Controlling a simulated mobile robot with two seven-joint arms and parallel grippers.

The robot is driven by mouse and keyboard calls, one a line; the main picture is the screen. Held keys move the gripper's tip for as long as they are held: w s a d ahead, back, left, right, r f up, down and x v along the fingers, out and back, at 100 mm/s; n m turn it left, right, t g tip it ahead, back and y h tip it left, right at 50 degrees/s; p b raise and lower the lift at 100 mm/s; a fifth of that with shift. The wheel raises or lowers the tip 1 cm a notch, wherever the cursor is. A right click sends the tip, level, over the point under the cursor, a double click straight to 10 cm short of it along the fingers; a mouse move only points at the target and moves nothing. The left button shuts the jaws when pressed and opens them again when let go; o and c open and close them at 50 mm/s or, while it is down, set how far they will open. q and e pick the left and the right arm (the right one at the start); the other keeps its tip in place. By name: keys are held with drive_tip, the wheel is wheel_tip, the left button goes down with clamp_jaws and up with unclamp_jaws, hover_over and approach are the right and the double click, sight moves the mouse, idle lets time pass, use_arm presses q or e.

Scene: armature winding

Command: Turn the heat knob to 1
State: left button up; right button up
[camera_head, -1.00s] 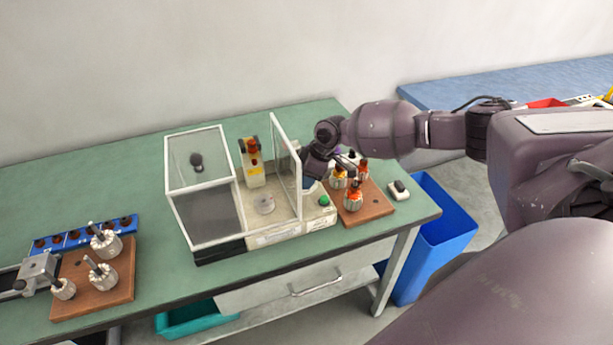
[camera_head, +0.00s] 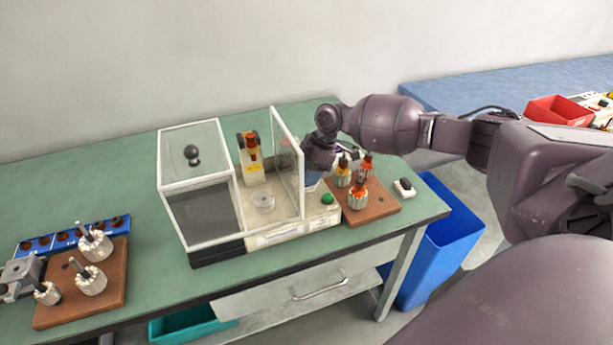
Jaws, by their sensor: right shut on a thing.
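The machine (camera_head: 285,234) with the clear guard box stands on the green bench. Its right end carries a green button (camera_head: 327,198). My right gripper (camera_head: 317,178) comes down at the machine's right end, behind the green button and just right of the open clear door (camera_head: 288,158). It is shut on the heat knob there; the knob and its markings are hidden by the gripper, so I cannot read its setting. My left gripper is not in view.
A wooden board (camera_head: 372,208) with several orange-topped armatures stands close right of the machine. A white switch box (camera_head: 404,188) lies beyond it. Another wooden board (camera_head: 113,285) with armatures is at the left. A blue bin (camera_head: 440,250) stands below the bench's right end.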

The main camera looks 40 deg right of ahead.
drive_tip(key=shift+f+n+g+b, duration=0.1)
drive_tip(key=shift+n+g+b, duration=0.25)
drive_tip(key=shift+n, duration=0.35)
drive_tip(key=o, duration=0.9)
drive_tip(key=v, duration=1.1)
drive_tip(key=shift+p, duration=0.35)
